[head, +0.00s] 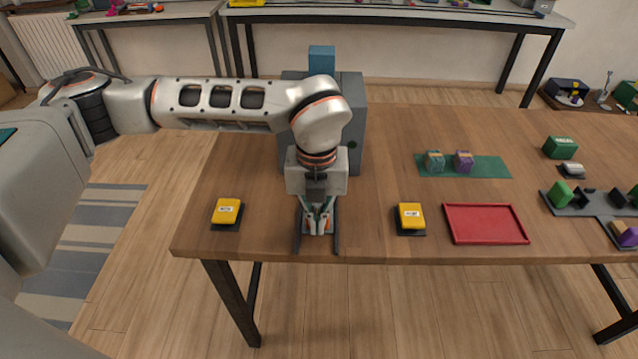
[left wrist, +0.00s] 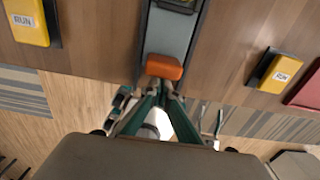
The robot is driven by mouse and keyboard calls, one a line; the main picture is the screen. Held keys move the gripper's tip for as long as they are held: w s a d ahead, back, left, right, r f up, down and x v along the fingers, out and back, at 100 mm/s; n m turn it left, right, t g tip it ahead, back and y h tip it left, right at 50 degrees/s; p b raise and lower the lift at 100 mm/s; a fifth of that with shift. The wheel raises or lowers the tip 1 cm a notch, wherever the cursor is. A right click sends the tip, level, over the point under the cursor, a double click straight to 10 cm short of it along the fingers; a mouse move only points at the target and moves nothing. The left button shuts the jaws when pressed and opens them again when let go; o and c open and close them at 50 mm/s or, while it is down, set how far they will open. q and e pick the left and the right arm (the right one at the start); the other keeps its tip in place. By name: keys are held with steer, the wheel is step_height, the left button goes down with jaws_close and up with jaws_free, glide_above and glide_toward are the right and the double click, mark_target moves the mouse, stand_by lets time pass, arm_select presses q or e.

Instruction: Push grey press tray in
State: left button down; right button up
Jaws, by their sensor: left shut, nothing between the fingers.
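The grey press (head: 352,100) stands on the wooden table, with a blue block on top. Its grey tray (left wrist: 172,33) lies between two dark rails (head: 335,240) that run to the table's front edge. An orange piece (left wrist: 164,67) sits at the tray's near end. My left gripper (head: 317,229) is shut and empty, pointing down at the front end of the rails. In the left wrist view its fingertips (left wrist: 161,88) are right at the orange piece; I cannot tell whether they touch it. My arm and gripper hide much of the press front and tray in the head view.
Yellow RUN buttons stand left (head: 227,212) and right (head: 410,216) of the rails. A red tray (head: 486,224) lies farther right. A green mat (head: 491,167) holds two small blocks. Bare table lies between the rails and each button.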

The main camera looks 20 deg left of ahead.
mark_target(318, 206)
arm_select(q)
steer(key=shift+w+a, duration=0.15)
steer(key=shift+w, duration=0.4)
steer(key=shift+w+a, duration=0.15)
steer(key=shift+w, duration=0.4)
steer(key=shift+w+a, duration=0.15)
steer(key=shift+w, duration=0.35)
steer(key=shift+w+a, duration=0.15)
steer(key=shift+w, duration=0.35)
steer(key=shift+w+a, duration=0.2)
steer(key=shift+w, duration=0.55)
steer(key=shift+w+a+b, duration=0.2)
steer(key=shift+w+a, duration=0.05)
steer(key=shift+w, duration=0.55)
steer(key=shift+w+a+b, duration=0.15)
steer(key=shift+w+a, duration=0.05)
steer(key=shift+w, duration=0.55)
arm_select(e)
steer(key=shift+s+f, duration=0.2)
steer(key=shift+f, duration=0.3)
arm_select(q)
steer(key=shift+w+a+r, duration=0.1)
steer(key=shift+w, duration=0.1)
arm_select(e)
steer(key=shift+w+r, duration=0.2)
steer(key=shift+w, duration=0.15)
